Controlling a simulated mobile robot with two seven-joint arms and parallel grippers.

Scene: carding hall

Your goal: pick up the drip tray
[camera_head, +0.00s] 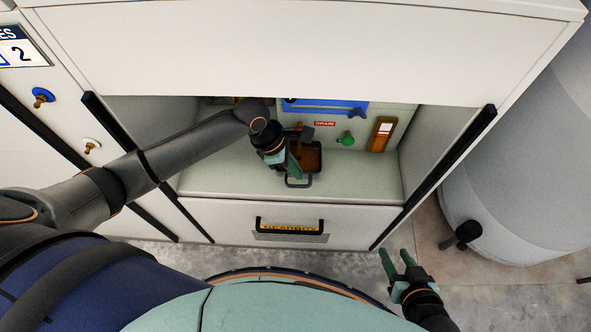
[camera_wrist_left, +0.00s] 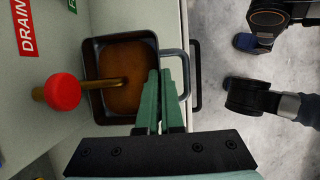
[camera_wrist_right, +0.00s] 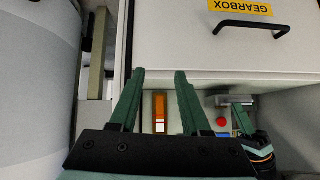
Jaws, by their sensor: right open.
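The drip tray (camera_head: 318,160) is a dark square pan with brown liquid in it and a loop handle on its front side. It sits on the pale ledge of the machine recess; it also fills the middle of the left wrist view (camera_wrist_left: 91,100). My left gripper (camera_head: 296,166) is at the tray's handle side. In the left wrist view its green fingers (camera_wrist_left: 164,72) are close together, over the tray's handle-side rim, and appear shut on it. They hide part of rim and handle. My right gripper (camera_head: 397,258) is open and empty, low and right of the drawer.
A brass drain tap with a red knob (camera_wrist_left: 63,92) reaches over the tray. The gearbox drawer (camera_head: 290,222) is below; a grey drum (camera_head: 525,190) stands at the right.

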